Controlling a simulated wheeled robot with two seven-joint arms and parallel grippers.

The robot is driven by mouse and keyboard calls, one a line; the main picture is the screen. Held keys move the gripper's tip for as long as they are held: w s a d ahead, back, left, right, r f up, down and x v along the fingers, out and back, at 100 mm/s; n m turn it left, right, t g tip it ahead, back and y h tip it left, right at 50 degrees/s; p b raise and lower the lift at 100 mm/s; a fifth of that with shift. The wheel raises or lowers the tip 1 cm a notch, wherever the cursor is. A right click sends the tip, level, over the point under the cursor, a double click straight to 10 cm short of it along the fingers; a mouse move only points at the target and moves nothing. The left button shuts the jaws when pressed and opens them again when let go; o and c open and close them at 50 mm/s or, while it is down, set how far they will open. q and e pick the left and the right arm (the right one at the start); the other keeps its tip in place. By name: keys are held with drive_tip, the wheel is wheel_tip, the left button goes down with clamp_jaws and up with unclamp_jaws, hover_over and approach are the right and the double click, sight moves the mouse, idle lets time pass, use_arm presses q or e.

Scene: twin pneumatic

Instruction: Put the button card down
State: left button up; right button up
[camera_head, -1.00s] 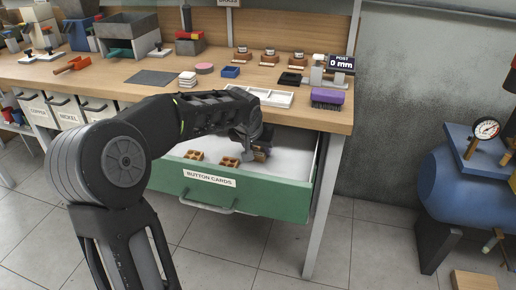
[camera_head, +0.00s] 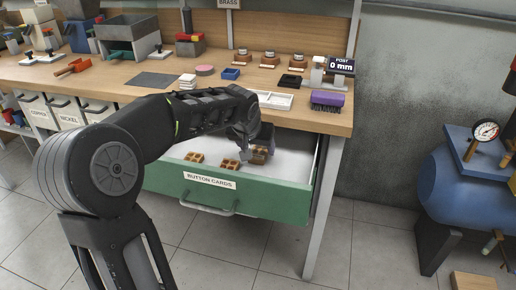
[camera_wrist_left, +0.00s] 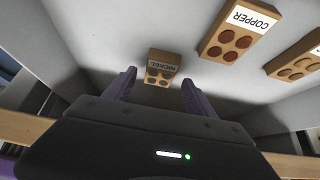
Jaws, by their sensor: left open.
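The green drawer labelled BUTTON CARDS (camera_head: 255,198) is open below the bench, with a pale floor. Three button cards show in it: a left one (camera_head: 195,157), a middle one (camera_head: 230,164) and one (camera_head: 258,158) beside my left gripper (camera_head: 252,150). In the left wrist view the card labelled NICKEL (camera_wrist_left: 161,72) lies on the drawer floor just beyond the tips of my open left gripper (camera_wrist_left: 158,84), in line with the gap. A COPPER card (camera_wrist_left: 238,36) and a third card (camera_wrist_left: 300,62), its label cut off, lie to the right. My right gripper is out of view.
The wooden bench top (camera_head: 205,103) above the drawer holds a white tray (camera_head: 276,100), a purple brush (camera_head: 328,101) and a display reading 0 mm (camera_head: 341,65). A blue tank with a gauge (camera_head: 487,131) stands at the right. The drawer walls surround my gripper.

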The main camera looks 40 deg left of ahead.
use_arm(q)
drive_tip(key=p+v, duration=0.1)
drive_tip(key=v, duration=0.8)
drive_tip(key=shift+s+r, duration=0.2)
drive_tip(key=shift+r, duration=0.1)
drive_tip(key=shift+d+p, duration=0.1)
drive_tip(key=shift+p, duration=0.2)
